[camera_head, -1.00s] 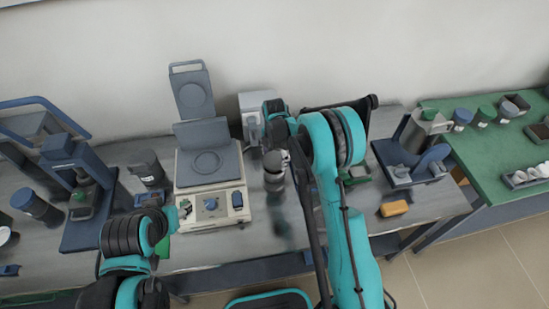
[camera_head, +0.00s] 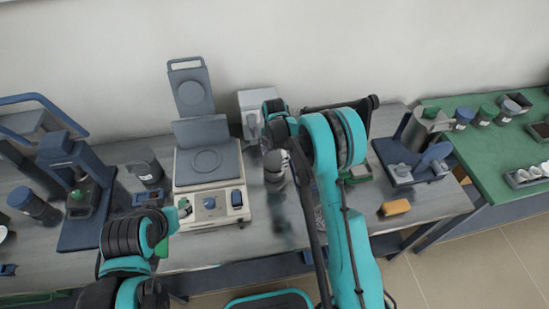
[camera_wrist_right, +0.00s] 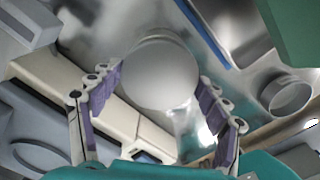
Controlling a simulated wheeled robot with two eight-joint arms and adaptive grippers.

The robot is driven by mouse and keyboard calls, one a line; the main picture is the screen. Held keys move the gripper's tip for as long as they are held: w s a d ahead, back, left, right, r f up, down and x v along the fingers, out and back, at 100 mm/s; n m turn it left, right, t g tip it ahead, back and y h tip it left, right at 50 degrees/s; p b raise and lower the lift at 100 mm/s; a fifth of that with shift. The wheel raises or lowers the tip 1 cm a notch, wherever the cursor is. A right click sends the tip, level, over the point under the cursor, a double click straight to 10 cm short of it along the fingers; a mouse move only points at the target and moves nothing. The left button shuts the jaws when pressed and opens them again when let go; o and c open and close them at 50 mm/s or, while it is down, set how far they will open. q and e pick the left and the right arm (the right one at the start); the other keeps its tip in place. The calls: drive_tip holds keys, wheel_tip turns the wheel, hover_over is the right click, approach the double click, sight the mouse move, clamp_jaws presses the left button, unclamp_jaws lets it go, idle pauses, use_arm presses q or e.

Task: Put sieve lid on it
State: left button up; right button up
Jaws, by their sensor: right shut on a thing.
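My right gripper (camera_wrist_right: 160,82) shows in the right wrist view, with its purple-padded fingers on both sides of a round, smooth grey lid (camera_wrist_right: 160,72). It is shut on this lid, seen face-on. A wider round rim shows just behind the lid; I cannot tell whether the two touch. In the head view, my right arm reaches over the bench and its wrist hides most of the gripper. A grey cylinder (camera_head: 275,168) shows below that wrist, right of the balance. My left gripper is not visible; only its arm shows at lower left.
A beige balance (camera_head: 208,185) with a raised blue-grey cover stands left of the right wrist. An open metal ring (camera_wrist_right: 288,93) stands on the bench. A yellow block (camera_head: 395,207) and a blue-grey stand (camera_head: 415,165) are to the right. Dark jars and a press stand left.

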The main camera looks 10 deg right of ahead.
drive_tip(key=shift+f+b, duration=0.45)
drive_tip(key=shift+b, duration=0.05)
idle(0.3)
drive_tip(key=o, duration=1.4)
drive_tip(key=shift+c, duration=0.2)
drive_tip(key=shift+r, duration=0.1)
drive_tip(key=shift+r+p, duration=1.8)
drive_tip(key=shift+r, duration=1.65)
